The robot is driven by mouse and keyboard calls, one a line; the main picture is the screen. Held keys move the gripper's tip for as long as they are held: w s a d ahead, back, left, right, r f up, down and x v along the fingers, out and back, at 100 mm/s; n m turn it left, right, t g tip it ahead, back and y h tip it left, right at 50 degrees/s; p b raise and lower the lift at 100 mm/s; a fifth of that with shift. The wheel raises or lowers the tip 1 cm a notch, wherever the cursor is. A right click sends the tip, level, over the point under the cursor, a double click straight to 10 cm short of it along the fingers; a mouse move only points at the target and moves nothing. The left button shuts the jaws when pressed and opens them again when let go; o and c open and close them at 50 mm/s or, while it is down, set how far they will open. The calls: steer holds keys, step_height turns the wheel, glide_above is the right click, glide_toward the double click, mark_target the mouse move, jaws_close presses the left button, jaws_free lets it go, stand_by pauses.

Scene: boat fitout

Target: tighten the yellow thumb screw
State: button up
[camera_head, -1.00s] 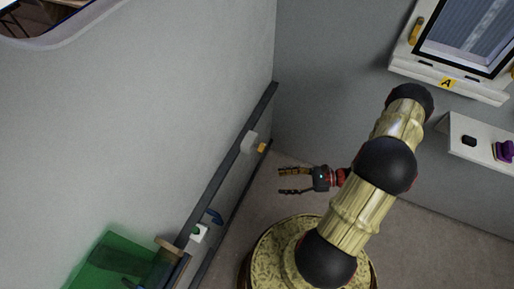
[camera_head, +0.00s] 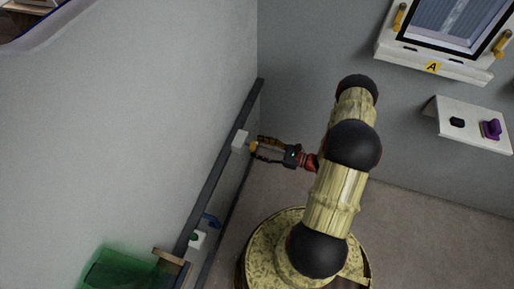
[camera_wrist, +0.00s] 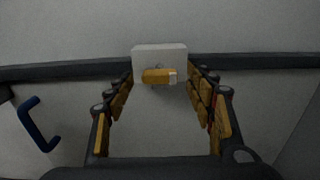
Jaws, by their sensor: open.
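The yellow thumb screw (camera_wrist: 158,76) sits on the front of a light grey block (camera_wrist: 160,54) fixed to a dark rail along the wall. In the wrist view its flat head lies level, between my fingers and slightly beyond their tips. In the head view the thumb screw (camera_head: 253,147) shows as a small yellow spot on the block (camera_head: 240,140), partly covered by my fingertips. My gripper (camera_head: 259,149) is open, its fingers pointing at the screw from the right. In the wrist view my gripper (camera_wrist: 160,84) has one finger on each side, with nothing held.
The dark rail (camera_wrist: 70,70) runs along the wall behind the block. A blue handle (camera_wrist: 38,124) is at lower left in the wrist view. A green translucent box (camera_head: 118,272) and a small white box with a green button (camera_head: 197,239) are lower down the wall. A panel with a purple knob (camera_head: 491,129) is at right.

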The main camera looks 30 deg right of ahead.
steer(key=shift+w+a, duration=0.45)
steer(key=shift+w, duration=0.1)
steer(key=c, duration=0.3)
steer(key=c, duration=0.8)
steer(key=shift+c, duration=0.3)
